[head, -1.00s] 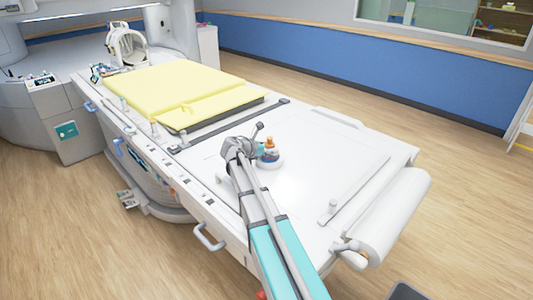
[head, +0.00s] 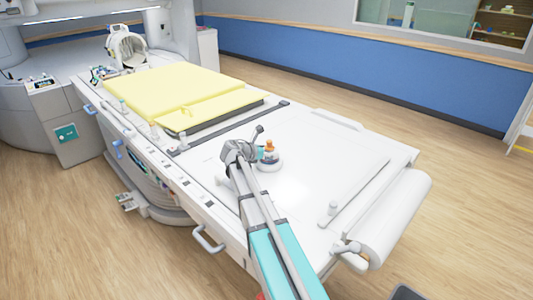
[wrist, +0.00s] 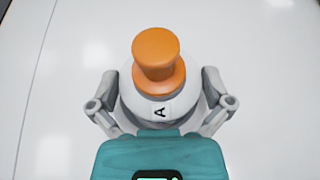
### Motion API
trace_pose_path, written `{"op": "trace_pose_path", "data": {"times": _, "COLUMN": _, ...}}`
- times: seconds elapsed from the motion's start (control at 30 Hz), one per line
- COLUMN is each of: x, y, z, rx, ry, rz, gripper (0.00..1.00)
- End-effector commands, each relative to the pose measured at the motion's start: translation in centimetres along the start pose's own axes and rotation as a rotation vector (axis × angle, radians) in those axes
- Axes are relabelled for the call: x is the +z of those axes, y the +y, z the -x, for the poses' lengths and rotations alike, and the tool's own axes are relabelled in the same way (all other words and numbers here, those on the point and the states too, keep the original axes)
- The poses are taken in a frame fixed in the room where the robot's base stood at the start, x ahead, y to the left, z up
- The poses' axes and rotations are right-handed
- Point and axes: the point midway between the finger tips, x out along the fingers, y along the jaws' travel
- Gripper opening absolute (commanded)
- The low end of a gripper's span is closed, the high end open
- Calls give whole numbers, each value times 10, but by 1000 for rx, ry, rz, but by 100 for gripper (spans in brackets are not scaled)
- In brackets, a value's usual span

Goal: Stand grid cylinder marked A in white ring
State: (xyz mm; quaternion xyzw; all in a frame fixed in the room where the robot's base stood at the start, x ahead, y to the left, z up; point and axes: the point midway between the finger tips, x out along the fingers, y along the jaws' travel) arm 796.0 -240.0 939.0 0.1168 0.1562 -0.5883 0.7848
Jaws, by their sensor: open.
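The grid cylinder (head: 269,148) has an orange knobbed top and stands upright on the white tabletop, beside my gripper in the head view. In the wrist view, the cylinder (wrist: 156,52) shows from above with its orange knob, and a label reading A faces my gripper. The white ring (head: 268,166) shows around the cylinder's foot in the head view; the cylinder appears to stand in it. My gripper (wrist: 160,92) is open, with one finger on each side of the cylinder and gaps visible between. How fully the base is seated is hidden.
The white tabletop (head: 320,180) is largely clear around the cylinder. A yellow mattress (head: 165,92) lies toward the scanner at the back left. A small white post (head: 332,208) stands near the right end of the table.

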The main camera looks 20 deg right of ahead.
Motion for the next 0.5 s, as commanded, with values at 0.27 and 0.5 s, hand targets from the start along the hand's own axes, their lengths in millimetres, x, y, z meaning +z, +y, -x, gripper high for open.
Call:
{"op": "trace_pose_path", "data": {"times": 0.27, "x": 2, "y": 0, "z": 1, "rx": 0, "ry": 0, "rz": 0, "gripper": 100}}
{"op": "trace_pose_path", "data": {"times": 0.5, "x": 8, "y": 0, "z": 15, "rx": 1, "ry": 0, "rz": 1, "gripper": 100}}
